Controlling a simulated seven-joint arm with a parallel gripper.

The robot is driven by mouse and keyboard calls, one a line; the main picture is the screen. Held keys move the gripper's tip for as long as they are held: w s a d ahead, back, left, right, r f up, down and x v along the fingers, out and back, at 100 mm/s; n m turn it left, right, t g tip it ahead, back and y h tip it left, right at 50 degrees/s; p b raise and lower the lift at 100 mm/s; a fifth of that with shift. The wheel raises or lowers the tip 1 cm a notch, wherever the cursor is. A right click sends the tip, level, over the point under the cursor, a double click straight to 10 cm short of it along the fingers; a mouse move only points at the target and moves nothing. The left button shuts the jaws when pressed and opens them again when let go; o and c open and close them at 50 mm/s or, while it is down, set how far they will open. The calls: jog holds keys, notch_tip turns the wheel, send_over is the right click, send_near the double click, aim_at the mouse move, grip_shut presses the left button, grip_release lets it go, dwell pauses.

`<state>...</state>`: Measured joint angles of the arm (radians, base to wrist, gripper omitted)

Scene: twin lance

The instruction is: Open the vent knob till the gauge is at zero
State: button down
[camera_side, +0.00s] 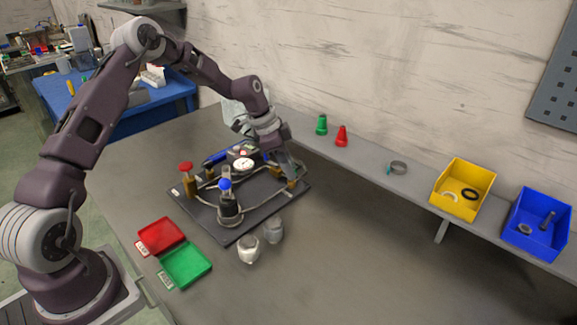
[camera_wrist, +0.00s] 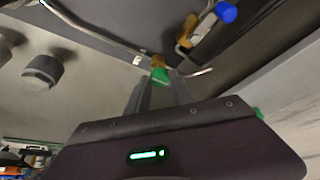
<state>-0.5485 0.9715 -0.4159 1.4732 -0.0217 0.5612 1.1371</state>
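A black board (camera_side: 215,228) on the bench carries pipes and fittings. A round gauge with a white face (camera_side: 243,164) stands at its back; its needle is too small to read. My gripper (camera_side: 291,180) is low at the board's right corner, by a brass fitting (camera_side: 293,185). In the wrist view, a green knob (camera_wrist: 160,76) on brass shows at the tips of my gripper (camera_wrist: 161,82), with one finger on each side. Whether the fingers press on it cannot be told. A red knob (camera_side: 186,167) and a blue knob (camera_side: 225,184) are on the board's left part.
Two grey cylindrical pieces (camera_side: 248,249) stand in front of the board. A red tray (camera_side: 160,236) and a green tray (camera_side: 186,264) lie at the front left. The shelf behind holds green and red cones (camera_side: 341,136), a yellow bin (camera_side: 460,178) and a blue bin (camera_side: 537,216).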

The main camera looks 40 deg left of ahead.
dwell(0.3)
jog(key=n, duration=0.2)
jog(key=n+t+y, duration=0.1)
jog(key=n, duration=0.1)
jog(key=shift+d+n+y, duration=0.2)
jog(key=shift+n+y, duration=0.1)
jog(key=shift+n, duration=0.1)
jog(key=n+y, duration=0.1)
jog(key=n, duration=0.3)
jog(key=shift+d+n+y, duration=0.2)
jog(key=shift+n+y, duration=0.1)
jog(key=shift+y, duration=0.1)
jog(key=n, duration=0.2)
jog(key=n+y, duration=0.1)
jog(key=n, duration=0.1)
jog(key=shift+d+y, duration=0.15)
jog(key=shift+y, duration=0.15)
jog(key=shift+n+g+y, duration=0.4)
jog(key=shift+n+y, duration=0.3)
jog(key=shift+n, duration=1.5)
jog(key=c, duration=1.1)
grip_release()
jog(key=shift+c, duration=0.2)
